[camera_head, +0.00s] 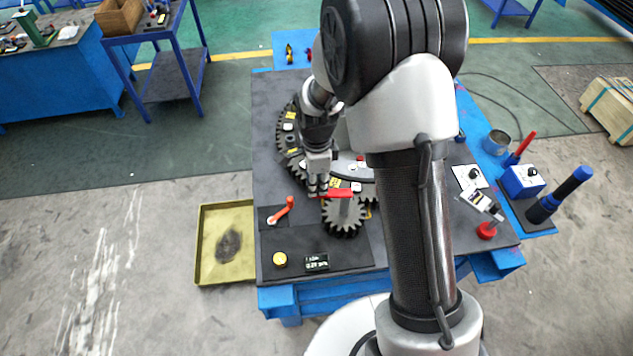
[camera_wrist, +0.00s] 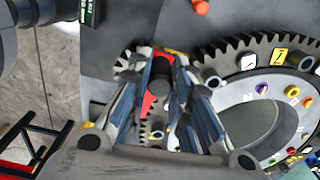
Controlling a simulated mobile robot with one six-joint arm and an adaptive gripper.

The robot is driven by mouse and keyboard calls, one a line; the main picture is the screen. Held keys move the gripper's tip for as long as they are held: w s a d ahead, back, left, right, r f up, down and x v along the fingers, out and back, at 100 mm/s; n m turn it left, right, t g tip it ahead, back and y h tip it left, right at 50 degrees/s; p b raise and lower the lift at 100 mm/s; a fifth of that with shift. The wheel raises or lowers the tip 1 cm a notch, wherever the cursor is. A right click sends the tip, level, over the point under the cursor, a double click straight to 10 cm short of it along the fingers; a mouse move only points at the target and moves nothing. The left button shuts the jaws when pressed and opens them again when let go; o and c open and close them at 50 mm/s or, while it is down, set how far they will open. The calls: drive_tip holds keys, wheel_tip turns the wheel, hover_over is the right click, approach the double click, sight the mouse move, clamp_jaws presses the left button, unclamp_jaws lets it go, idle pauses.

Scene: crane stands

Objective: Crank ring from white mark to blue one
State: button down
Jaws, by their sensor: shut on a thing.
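The ring (camera_head: 284,146) is a large dark toothed gear with coloured marks on top, lying flat on the bench and partly hidden behind my arm. In the wrist view the ring (camera_wrist: 228,55) shows white marks and a yellow plate (camera_wrist: 279,56). A small grey pinion gear (camera_head: 343,218) sits at its near side. A red crank arm (camera_head: 340,193) lies over the pinion and also shows in the wrist view (camera_wrist: 148,103). My gripper (camera_head: 318,191) is shut on the crank's dark handle (camera_wrist: 160,72). I cannot tell which mark stands at the pointer.
An orange-red lever (camera_head: 281,211) stands left of the pinion. A yellow button (camera_head: 280,260) and a small display (camera_head: 317,263) are at the bench front. A yellow tray (camera_head: 205,245) lies at the left. Blue-handled tools (camera_head: 560,194) and a control box (camera_head: 523,181) stand at the right.

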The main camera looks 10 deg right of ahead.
drive_tip(key=c, duration=1.5)
unclamp_jaws()
drive_tip(key=shift+w+d+r, duration=0.1)
drive_tip(key=shift+w, duration=0.2)
drive_tip(key=shift+c, duration=0.2)
drive_tip(key=shift+o, duration=0.6)
drive_tip(key=shift+s, duration=0.15)
wheel_tip(320, 180, up, 12)
